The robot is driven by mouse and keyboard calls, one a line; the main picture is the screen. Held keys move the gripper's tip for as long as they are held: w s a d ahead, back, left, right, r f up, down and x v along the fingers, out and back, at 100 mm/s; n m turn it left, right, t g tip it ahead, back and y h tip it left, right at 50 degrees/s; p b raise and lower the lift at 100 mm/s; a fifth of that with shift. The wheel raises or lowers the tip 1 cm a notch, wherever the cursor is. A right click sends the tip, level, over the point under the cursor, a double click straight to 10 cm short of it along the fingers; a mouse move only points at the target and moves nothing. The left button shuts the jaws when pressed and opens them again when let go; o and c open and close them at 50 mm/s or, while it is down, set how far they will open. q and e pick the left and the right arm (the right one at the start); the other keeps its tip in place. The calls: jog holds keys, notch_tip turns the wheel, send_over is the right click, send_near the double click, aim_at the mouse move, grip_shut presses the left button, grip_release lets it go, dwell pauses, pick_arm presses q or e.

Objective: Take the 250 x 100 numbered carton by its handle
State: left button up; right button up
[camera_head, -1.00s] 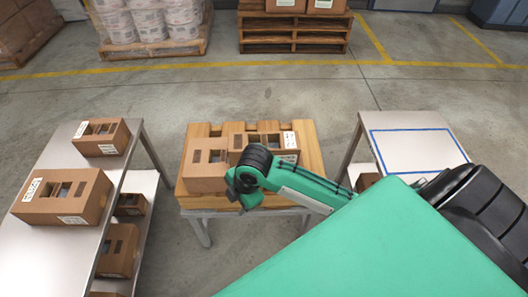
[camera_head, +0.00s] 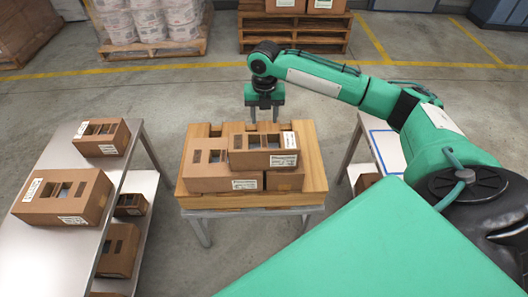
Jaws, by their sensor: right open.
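Several brown cartons with slot cut-outs and white labels are grouped on a wooden stand (camera_head: 318,165) in the middle. One carton (camera_head: 262,159) sits raised at the right of the group, with a label on its front and one at its top right corner. Another carton (camera_head: 208,185) is at the left, and part of a lower one (camera_head: 285,181) shows below the raised one. The label text is too small to read, so I cannot tell which carton is the numbered one. My right gripper (camera_head: 264,119) points down, open and empty, at the raised carton's far side. My left gripper is not in view.
A metal table (camera_head: 28,255) at the left holds two cartons, a small one (camera_head: 101,148) and a larger one (camera_head: 60,205), with more on its lower shelf. A table with a blue-outlined white area (camera_head: 388,150) stands at the right, partly behind my right arm. Pallets stand at the back.

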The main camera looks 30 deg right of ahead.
aim_at(264, 141)
notch_tip(264, 141, down, 7)
jog(key=shift+f+p, duration=0.1)
jog(key=shift+p, duration=0.3)
jog(key=shift+f, duration=0.5)
notch_tip(264, 141, down, 4)
jog(key=shift+f+p, duration=0.2)
jog(key=shift+p, duration=0.55)
jog(key=shift+c, duration=0.5)
jog(key=shift+w, duration=0.1)
grip_shut()
